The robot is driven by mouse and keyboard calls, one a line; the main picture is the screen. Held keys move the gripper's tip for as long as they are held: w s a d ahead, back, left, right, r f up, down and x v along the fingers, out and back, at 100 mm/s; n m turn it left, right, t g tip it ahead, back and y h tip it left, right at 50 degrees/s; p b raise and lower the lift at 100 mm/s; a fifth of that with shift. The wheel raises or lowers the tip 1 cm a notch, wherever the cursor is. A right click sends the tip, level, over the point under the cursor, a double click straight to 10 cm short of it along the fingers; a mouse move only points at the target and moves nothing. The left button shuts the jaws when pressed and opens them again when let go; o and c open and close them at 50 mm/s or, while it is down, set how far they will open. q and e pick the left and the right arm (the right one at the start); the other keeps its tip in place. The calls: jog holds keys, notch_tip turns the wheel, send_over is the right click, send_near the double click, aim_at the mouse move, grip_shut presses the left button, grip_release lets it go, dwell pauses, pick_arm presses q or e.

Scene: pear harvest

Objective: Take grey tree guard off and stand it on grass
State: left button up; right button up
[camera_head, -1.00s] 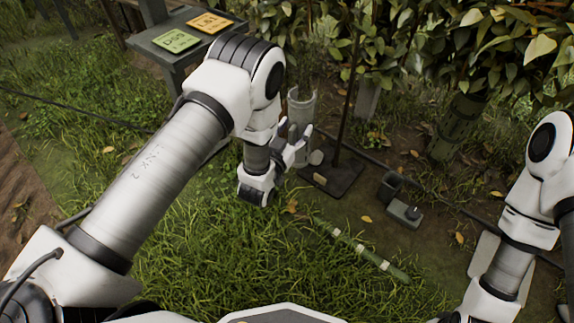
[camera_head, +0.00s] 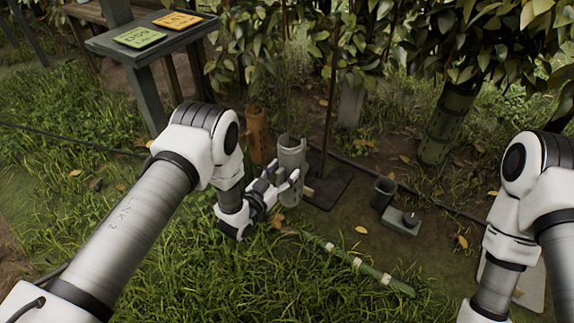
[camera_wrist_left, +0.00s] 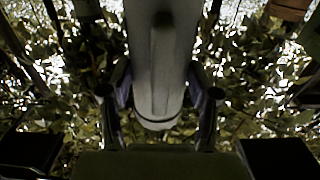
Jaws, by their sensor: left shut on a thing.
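The grey tree guard (camera_head: 291,152) is an upright, open-topped tube at the middle of the head view. No trunk shows inside it. My left gripper (camera_head: 283,187) is shut on its lower part from the left. In the left wrist view the guard (camera_wrist_left: 160,65) stands pale between the two fingers. Its lower end is low, close to the ground beside the dark base plate; I cannot tell whether it touches. My right arm shows at the right edge, but its gripper is out of view. Grass (camera_head: 250,275) covers the near ground.
A dark flat plate (camera_head: 328,188) with a thin post stands just right of the guard. A dark cup (camera_head: 383,192) and a grey box (camera_head: 402,222) are further right. A green-and-white banded stake (camera_head: 358,263) lies on the grass. An orange guard (camera_head: 256,135) stands behind; a green guard (camera_head: 446,125) is back right.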

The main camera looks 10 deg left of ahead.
aim_at(277, 177)
pick_arm(q)
jog(key=shift+p+v, duration=0.75)
jog(key=shift+v, duration=1.8)
jog(key=shift+p+v, duration=0.85)
jog(key=shift+v, duration=0.5)
jog(key=shift+s+a, duration=0.15)
jog(key=shift+s, duration=0.35)
